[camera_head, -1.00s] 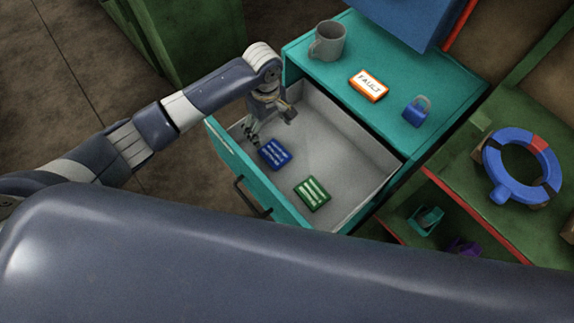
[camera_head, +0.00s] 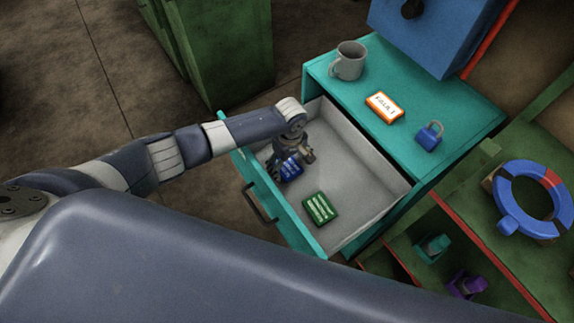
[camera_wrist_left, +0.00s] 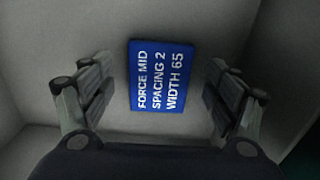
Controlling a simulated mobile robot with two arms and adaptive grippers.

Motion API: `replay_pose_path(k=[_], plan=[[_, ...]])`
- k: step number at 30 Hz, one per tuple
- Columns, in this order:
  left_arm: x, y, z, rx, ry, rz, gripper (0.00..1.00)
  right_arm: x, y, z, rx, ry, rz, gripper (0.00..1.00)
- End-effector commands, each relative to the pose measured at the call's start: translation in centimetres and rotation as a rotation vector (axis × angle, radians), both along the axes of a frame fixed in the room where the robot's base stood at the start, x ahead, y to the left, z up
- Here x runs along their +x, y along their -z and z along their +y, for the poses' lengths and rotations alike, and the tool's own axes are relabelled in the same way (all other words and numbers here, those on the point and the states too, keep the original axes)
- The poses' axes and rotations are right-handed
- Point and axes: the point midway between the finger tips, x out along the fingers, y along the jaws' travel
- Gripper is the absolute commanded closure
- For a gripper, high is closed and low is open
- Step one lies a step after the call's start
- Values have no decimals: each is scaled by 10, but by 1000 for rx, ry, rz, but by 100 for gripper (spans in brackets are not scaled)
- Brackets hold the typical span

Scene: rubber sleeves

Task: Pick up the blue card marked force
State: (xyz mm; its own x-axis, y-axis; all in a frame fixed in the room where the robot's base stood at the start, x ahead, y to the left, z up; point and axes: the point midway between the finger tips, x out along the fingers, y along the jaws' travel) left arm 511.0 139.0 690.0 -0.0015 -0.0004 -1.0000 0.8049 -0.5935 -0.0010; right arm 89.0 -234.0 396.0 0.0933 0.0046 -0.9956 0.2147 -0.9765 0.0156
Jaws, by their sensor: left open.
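The blue card (camera_head: 291,168) lies in the open drawer (camera_head: 364,168), towards its left end. In the left wrist view the blue card (camera_wrist_left: 161,76) reads "FORCE MID, SPACING 2, WIDTH 65" and lies flat on the drawer floor. My left gripper (camera_head: 281,170) is down inside the drawer, over the card and partly hiding it. In the left wrist view the left gripper (camera_wrist_left: 160,95) is open, with one finger on each side of the card and gaps between. My right gripper is not in view.
A green card (camera_head: 320,209) lies in the drawer near the blue one. Drawer walls stand close around the gripper. On the teal cabinet top are a grey mug (camera_head: 349,61), an orange-edged "FAULT" block (camera_head: 384,107) and a blue padlock (camera_head: 429,135). A blue ring (camera_head: 533,199) is at right.

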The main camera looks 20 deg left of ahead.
Motion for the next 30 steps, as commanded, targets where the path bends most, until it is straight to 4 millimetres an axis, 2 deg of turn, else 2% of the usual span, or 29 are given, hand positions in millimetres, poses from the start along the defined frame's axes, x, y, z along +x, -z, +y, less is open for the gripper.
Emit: replay_pose_path(k=[3,11,17,26,30], plan=[[0,9,0,1,0,-1,18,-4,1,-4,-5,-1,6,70],[0,10,0,1,0,-1,21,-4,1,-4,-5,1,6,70],[0,10,0,0,0,0,65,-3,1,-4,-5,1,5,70],[0,10,0,0,0,0,66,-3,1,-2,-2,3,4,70],[1,0,0,-1,0,-2,66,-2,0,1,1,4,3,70]])
